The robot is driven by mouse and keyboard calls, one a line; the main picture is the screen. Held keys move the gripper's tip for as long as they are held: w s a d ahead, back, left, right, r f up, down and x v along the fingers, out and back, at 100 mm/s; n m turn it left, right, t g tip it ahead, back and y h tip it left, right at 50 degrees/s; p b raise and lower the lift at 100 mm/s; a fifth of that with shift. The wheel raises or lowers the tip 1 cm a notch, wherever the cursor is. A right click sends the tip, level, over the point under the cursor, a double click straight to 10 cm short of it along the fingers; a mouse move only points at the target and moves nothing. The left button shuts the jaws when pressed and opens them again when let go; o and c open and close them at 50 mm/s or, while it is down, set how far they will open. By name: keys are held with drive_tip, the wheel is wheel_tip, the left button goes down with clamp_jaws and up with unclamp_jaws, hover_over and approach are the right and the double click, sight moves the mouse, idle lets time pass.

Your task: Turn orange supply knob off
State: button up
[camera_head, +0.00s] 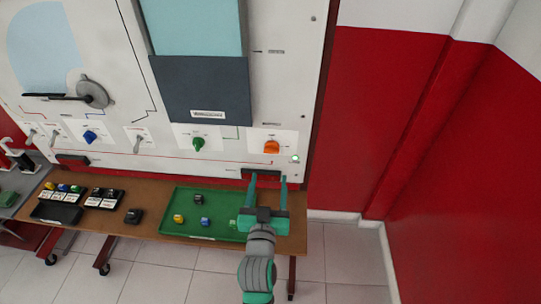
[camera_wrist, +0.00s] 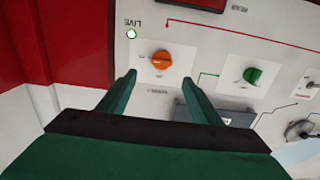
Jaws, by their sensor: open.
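The orange supply knob (camera_head: 271,147) is on a white plate at the lower right of the upright panel. In the wrist view the orange knob (camera_wrist: 162,60) stands just beyond the fingertips, near the middle of the gap, with its pointer ridge slanted. My gripper (camera_head: 268,178) is open and empty, below the knob in the head view. Its two teal fingers also show in the wrist view (camera_wrist: 160,78), apart and not touching the knob. A lit green lamp (camera_head: 295,158) is beside the knob; it reads "LIVE" in the wrist view (camera_wrist: 131,34).
A green knob (camera_head: 198,144) and a blue knob (camera_head: 90,136) are on the panel to the left. A brown bench (camera_head: 147,220) below holds a green tray (camera_head: 178,228) with small coloured blocks. A red wall (camera_head: 375,100) is at the right.

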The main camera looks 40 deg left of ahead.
sight(271, 152)
drive_tip(key=x, duration=1)
drive_tip(key=shift+a+r, duration=0.25)
drive_tip(key=shift+a, duration=0.05)
drive_tip(key=shift+w+a, duration=0.15)
drive_tip(key=shift+w, duration=0.2)
drive_tip(key=shift+f, duration=0.1)
drive_tip(key=shift+s, duration=0.1)
drive_tip(key=c, duration=1.1)
